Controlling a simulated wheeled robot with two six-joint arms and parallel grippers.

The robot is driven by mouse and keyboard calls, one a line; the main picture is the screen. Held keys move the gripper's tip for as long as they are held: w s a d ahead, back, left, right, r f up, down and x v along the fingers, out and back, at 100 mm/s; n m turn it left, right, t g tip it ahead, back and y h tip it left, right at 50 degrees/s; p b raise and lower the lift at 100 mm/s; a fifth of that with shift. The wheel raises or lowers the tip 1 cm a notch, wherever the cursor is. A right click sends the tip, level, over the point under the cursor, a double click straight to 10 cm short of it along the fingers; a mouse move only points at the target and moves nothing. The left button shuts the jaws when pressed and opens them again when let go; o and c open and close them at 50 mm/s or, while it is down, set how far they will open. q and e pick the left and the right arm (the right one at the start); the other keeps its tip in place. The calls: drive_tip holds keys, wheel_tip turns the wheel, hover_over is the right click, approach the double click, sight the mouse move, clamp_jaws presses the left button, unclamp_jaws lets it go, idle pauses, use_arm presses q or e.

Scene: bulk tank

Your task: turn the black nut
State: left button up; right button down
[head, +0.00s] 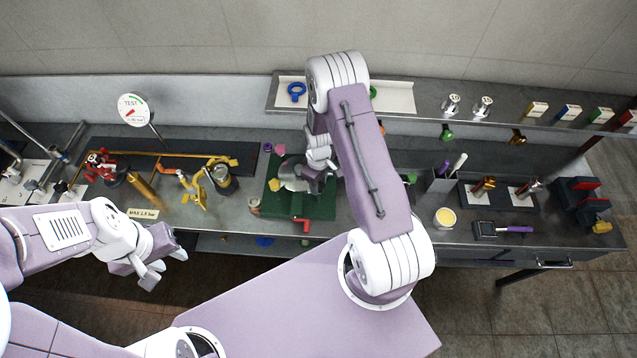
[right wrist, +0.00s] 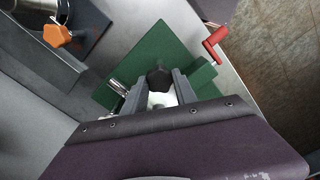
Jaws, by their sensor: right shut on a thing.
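The black nut (right wrist: 159,78) shows in the right wrist view, above a green plate (right wrist: 151,50) and a white part (right wrist: 161,99). My right gripper (right wrist: 157,84) has its two fingers on either side of the nut and is shut on it. In the head view my right gripper (head: 317,182) is low over the green plate (head: 300,207), and my arm hides the nut there. My left gripper (head: 163,268) is open and empty, in front of the bench's front edge at the left.
A red handle (head: 304,225) sticks out at the plate's front edge. A test gauge (head: 133,109) stands at the back. A shelf (head: 430,122) runs behind; a yellow-filled cup (head: 445,218) is at right.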

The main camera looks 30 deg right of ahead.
drive_tip(key=shift+m, duration=0.3)
drive_tip(key=m+b, duration=0.2)
drive_tip(key=m, duration=0.1)
drive_tip(key=shift+f+m, duration=0.1)
drive_tip(key=shift+m, duration=0.2)
drive_tip(key=shift+m+b, duration=0.7)
drive_tip(key=shift+m, duration=1.8)
drive_tip(key=c, duration=1)
unclamp_jaws()
wheel_tip(320, 180, up, 9)
drive_tip(key=b, duration=0.2)
